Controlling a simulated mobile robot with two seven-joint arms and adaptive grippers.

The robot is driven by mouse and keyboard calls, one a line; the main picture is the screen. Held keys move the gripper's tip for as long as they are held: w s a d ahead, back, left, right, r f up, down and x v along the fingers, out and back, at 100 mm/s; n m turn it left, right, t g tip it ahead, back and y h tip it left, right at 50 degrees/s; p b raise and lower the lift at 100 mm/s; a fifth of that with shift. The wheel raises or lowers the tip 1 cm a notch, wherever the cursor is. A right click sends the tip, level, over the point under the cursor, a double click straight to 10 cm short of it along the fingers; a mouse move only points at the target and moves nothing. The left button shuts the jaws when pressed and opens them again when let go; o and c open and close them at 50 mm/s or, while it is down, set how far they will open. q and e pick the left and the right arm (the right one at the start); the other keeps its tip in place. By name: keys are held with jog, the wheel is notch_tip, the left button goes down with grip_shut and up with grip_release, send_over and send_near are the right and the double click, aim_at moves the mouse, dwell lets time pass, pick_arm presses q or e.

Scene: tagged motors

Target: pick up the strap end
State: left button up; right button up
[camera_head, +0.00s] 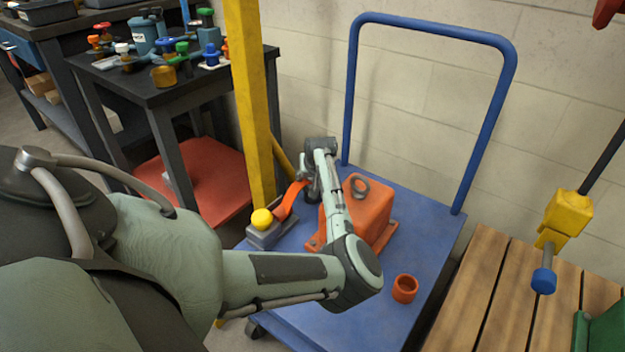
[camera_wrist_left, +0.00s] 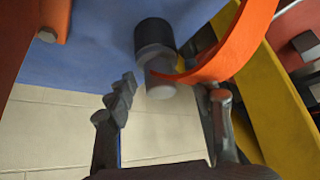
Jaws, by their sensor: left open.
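An orange strap (camera_head: 289,200) rises from a grey ratchet block with a yellow knob (camera_head: 262,219) on the blue cart. Its upper end is at my left gripper (camera_head: 314,190), beside the orange motor (camera_head: 369,216), and is partly hidden there. In the left wrist view, the strap (camera_wrist_left: 235,50) curves down to a grey and black cylindrical piece (camera_wrist_left: 157,62). My left gripper (camera_wrist_left: 164,88) is open, with its fingers on either side of the lower part of that piece. Contact cannot be told. My right gripper is not in view.
The blue cart (camera_head: 300,323) has a tall blue handle (camera_head: 361,90) and carries an orange cup (camera_head: 405,288). A yellow post (camera_head: 249,110) stands close left. A wooden slatted surface (camera_head: 490,300) and a hanging yellow block (camera_head: 566,215) are at right.

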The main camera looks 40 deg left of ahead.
pick_arm(q)
grip_shut()
jog(key=shift+r, duration=0.15)
dwell(0.4)
